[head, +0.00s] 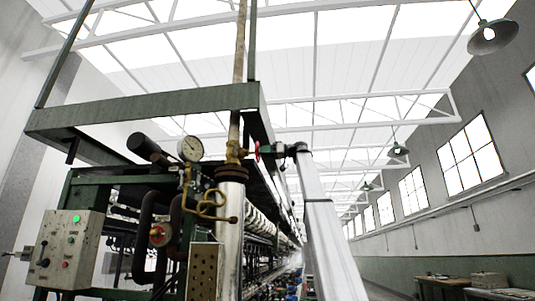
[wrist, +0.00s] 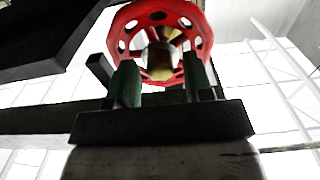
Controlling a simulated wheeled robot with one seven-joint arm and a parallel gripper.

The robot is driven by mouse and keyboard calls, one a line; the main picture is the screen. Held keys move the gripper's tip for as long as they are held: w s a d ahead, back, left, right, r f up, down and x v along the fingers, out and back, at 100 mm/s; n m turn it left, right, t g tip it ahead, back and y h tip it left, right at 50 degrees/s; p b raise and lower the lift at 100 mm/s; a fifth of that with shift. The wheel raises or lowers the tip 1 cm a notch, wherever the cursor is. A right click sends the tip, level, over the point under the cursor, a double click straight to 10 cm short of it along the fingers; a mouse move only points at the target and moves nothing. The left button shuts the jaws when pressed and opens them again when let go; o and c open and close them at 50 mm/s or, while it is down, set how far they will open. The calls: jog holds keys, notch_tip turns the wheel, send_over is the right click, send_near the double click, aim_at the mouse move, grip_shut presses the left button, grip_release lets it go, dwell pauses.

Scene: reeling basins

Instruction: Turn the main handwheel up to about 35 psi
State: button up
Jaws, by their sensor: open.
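The red handwheel (head: 257,151) shows almost edge-on in the head view, on the valve at the top of the steam pipe. In the wrist view the handwheel (wrist: 199,50) fills the upper middle, a red perforated rim around a brass and grey hub. My gripper (head: 271,150) is just right of the wheel in the head view. In the wrist view my gripper (wrist: 163,72) is open, its two green fingers apart and overlapping the wheel's lower rim. I cannot tell if they touch it. The round pressure gauge (head: 190,148) is left of the valve; its reading is too small to tell.
A second, smaller red wheel (head: 160,234) sits lower left on dark pipes. A control box (head: 68,248) with a lit green lamp is at far left. A green beam (head: 150,108) crosses above the gauge. The aisle at right is open, with tables (head: 450,282) along the wall.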

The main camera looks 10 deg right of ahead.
jog(key=c, duration=0.8)
jog(key=n, duration=1)
jog(key=shift+n, duration=0.4)
jog(key=o, duration=0.8)
jog(key=v, duration=0.7)
